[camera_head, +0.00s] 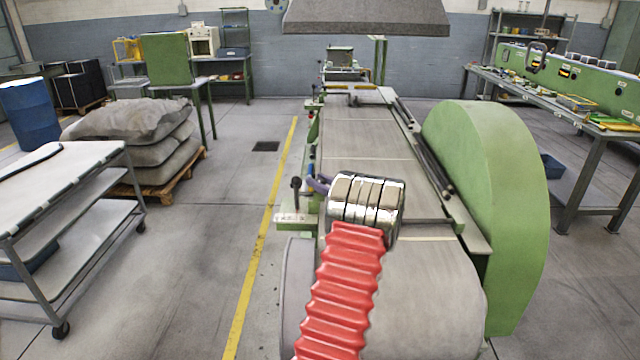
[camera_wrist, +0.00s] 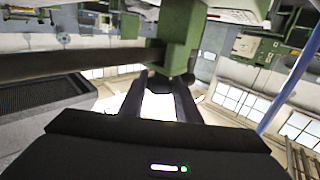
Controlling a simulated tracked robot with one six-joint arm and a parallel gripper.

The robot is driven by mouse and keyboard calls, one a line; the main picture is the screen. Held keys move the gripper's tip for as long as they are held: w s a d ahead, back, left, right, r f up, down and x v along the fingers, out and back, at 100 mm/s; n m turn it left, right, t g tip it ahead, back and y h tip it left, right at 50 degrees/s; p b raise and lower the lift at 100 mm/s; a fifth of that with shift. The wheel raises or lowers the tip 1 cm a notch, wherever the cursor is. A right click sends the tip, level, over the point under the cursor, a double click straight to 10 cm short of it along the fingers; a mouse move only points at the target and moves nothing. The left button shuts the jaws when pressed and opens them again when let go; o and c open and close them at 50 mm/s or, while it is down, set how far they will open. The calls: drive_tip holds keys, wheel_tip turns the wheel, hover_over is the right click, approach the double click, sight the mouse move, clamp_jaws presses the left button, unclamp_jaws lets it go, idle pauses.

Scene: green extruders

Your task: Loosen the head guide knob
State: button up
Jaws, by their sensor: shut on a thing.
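In the wrist view, my gripper (camera_wrist: 163,80) reaches with two dark fingers to the lower end of a green block (camera_wrist: 181,40). The fingers are shut on a small dark part there, which I take to be the head guide knob; the fingertips and the block hide most of it. A bright gap shows between the fingers nearer the palm. The long green machine (camera_head: 367,140) runs away beneath the arm.
A large green rounded guard (camera_head: 490,200) stands right of the machine. A lever with a dark knob (camera_head: 296,183) stands upright at its left edge. A white cart (camera_head: 70,200) and stacked sacks (camera_head: 140,135) are further left. Open floor lies along the yellow line (camera_head: 262,240).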

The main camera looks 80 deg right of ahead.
drive_tip(key=shift+d+r, duration=0.1)
drive_tip(key=shift+r, duration=0.05)
drive_tip(key=o, duration=0.8)
drive_tip(key=v, duration=1.3)
drive_tip(key=shift+s+a, duration=0.25)
drive_tip(key=shift+s, duration=0.05)
